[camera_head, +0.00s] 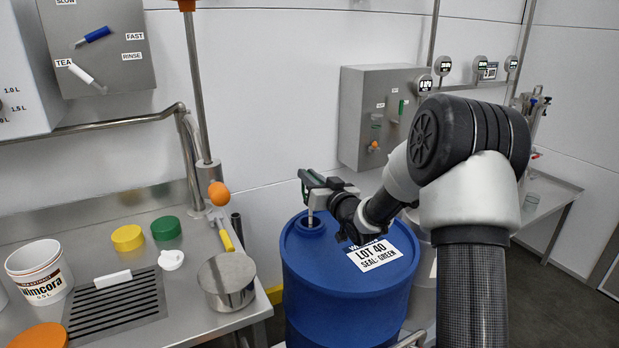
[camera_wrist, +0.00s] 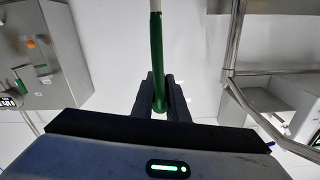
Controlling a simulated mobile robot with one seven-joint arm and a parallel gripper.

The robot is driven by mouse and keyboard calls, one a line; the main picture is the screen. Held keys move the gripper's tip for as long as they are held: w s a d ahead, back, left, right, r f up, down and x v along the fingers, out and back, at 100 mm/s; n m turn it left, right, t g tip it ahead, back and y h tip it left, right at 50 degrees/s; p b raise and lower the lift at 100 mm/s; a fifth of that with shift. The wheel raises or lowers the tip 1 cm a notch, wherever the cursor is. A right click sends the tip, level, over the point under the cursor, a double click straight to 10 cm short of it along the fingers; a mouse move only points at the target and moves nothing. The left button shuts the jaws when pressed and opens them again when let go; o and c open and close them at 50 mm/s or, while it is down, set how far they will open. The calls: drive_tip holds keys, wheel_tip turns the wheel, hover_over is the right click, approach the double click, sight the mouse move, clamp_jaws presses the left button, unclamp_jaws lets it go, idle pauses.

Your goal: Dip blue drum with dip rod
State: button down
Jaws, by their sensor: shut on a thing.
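The blue drum (camera_head: 345,292) stands on the floor beside the steel counter, with a white label reading LOT 40, SEAL: GREEN. Its bung opening (camera_head: 309,226) is at the top left of the lid. My gripper (camera_head: 312,180) is above that opening. In the wrist view my gripper (camera_wrist: 160,104) is shut on the green handle of the dip rod (camera_wrist: 157,58). In the head view a pale length of the rod (camera_head: 310,217) runs down from the gripper to the opening. Its lower end is hidden, so I cannot tell how deep it reaches.
On the counter are a yellow cap (camera_head: 128,238), a green cap (camera_head: 166,228), a steel pot (camera_head: 228,282), a white Wimcora tub (camera_head: 40,272) and an orange lid (camera_head: 40,336). A vertical pipe (camera_head: 197,90) rises behind them. A grey control box (camera_head: 376,115) is on the wall behind the drum.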

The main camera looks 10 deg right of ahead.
drive_tip(key=shift+f, duration=2.8)
drive_tip(key=shift+r, duration=0.15)
wheel_tip(320, 180, up, 25)
drive_tip(key=p, duration=1.4)
drive_tip(key=shift+r, duration=0.15)
idle(0.8)
idle(0.5)
